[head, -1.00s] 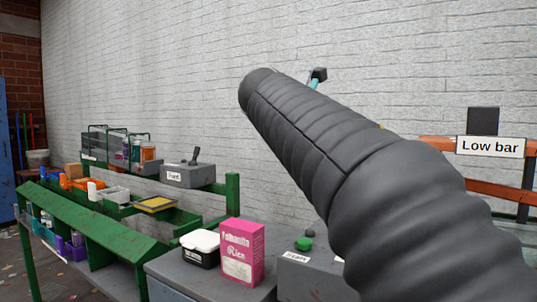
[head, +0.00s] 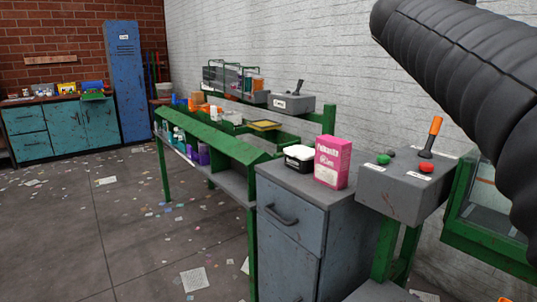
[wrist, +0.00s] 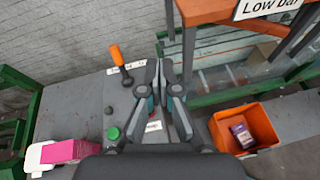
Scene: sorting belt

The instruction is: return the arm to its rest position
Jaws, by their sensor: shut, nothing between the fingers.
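My gripper (wrist: 174,72) shows in the wrist view, its two fingers together and empty. It hangs in front of the grey control box, with no contact that I can make out. In the head view my dark ribbed arm (head: 460,80) crosses the upper right, and the gripper end is out of that picture.
The grey control box (head: 392,198) carries an orange-handled lever (head: 431,138) and green and red buttons. A pink box (head: 331,162) stands on a grey cabinet (head: 290,235). An orange bin (wrist: 228,133) holds a purple item. An orange bar (wrist: 215,10) is near the gripper. Open floor lies left.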

